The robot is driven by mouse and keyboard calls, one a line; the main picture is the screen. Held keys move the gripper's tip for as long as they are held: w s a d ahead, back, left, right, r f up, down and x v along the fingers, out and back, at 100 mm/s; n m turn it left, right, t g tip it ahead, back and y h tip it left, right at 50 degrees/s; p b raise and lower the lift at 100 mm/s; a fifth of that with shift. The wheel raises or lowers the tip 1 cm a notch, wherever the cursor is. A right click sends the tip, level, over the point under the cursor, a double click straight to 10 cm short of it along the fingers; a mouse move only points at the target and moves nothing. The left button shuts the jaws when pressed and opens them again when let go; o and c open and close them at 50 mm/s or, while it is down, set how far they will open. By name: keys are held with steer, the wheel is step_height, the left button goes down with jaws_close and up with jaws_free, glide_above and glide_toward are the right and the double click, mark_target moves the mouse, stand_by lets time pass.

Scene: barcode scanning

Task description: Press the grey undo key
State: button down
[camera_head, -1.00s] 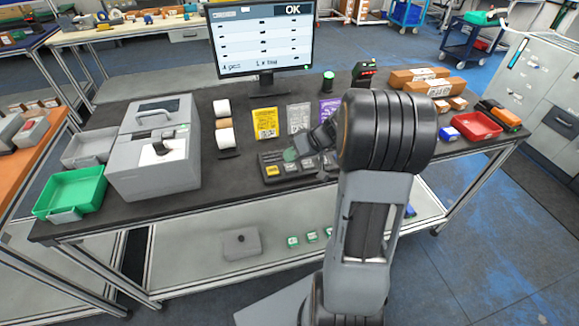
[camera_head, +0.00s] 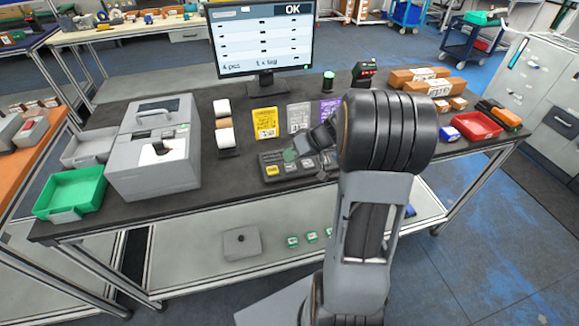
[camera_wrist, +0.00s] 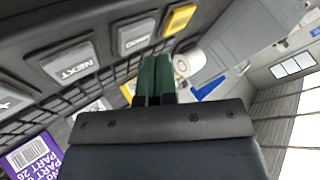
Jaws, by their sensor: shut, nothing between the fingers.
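The dark keypad (camera_head: 268,158) lies on the bench, with a yellow key (camera_head: 271,170) at its left end. In the wrist view the grey undo key (camera_wrist: 136,38), its label seen upside down, sits between the yellow key (camera_wrist: 178,18) and the grey NEXT key (camera_wrist: 68,65). My gripper (camera_wrist: 156,62) is shut and empty, its green fingers side by side. The tips appear close to the undo key's edge; I cannot tell whether they touch it. In the head view my gripper (camera_head: 291,154) is over the keypad, partly hidden by my wrist.
Yellow (camera_head: 265,122), grey and purple packets stand behind the keypad. A monitor (camera_head: 262,40) reading OK is at the back. A grey printer-like machine (camera_head: 153,150) and green tray (camera_head: 70,192) are left; a red tray (camera_head: 478,125) is right.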

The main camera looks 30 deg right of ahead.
mark_target(291, 165)
steer(key=shift+f+b, duration=0.85)
steer(key=shift+b, duration=0.45)
stand_by(0.7)
steer(key=shift+r, duration=0.85)
steer(key=shift+r+p, duration=0.1)
steer(key=shift+p, duration=0.2)
steer(key=shift+r+p, duration=1.15)
steer(key=shift+r, duration=1.3)
